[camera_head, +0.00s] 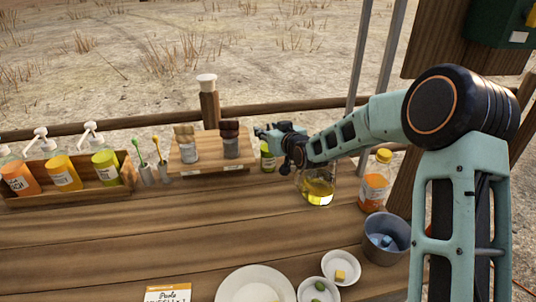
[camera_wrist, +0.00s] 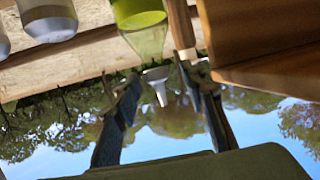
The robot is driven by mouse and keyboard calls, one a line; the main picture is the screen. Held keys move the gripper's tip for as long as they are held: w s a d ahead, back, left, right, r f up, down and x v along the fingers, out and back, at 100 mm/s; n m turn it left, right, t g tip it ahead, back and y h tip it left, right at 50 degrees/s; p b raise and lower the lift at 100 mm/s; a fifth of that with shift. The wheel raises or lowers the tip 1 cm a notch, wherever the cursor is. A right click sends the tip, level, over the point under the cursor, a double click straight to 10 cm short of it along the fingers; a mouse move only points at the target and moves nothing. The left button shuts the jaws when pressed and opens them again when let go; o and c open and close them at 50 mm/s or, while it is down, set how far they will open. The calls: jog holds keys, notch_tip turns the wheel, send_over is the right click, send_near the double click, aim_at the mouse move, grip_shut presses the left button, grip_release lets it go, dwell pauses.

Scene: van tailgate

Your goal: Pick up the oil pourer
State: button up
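The oil pourer (camera_wrist: 150,38) is a clear bottle with yellow-green oil and a pale spout. It shows upside down in the wrist view, its spout lying between my fingers with gaps on both sides. In the head view it appears to be the small yellow-green bottle (camera_head: 268,159) at the right end of the wooden rack, its top partly hidden by my gripper. My gripper (camera_head: 264,134) is at the height of its top. In the wrist view my gripper (camera_wrist: 160,85) is open, its two fingers apart. Whether either touches the spout cannot be told.
The rack (camera_head: 205,172) holds two brown-topped jars (camera_head: 231,146). A glass jug with yellow liquid (camera_head: 318,190) stands under my forearm, beside an orange bottle (camera_head: 375,187) and a grey bucket (camera_head: 386,248). A plate (camera_head: 256,285) lies in front; the middle table is clear.

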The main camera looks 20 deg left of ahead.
grip_shut()
jog(key=shift+r, duration=0.25)
dwell(0.3)
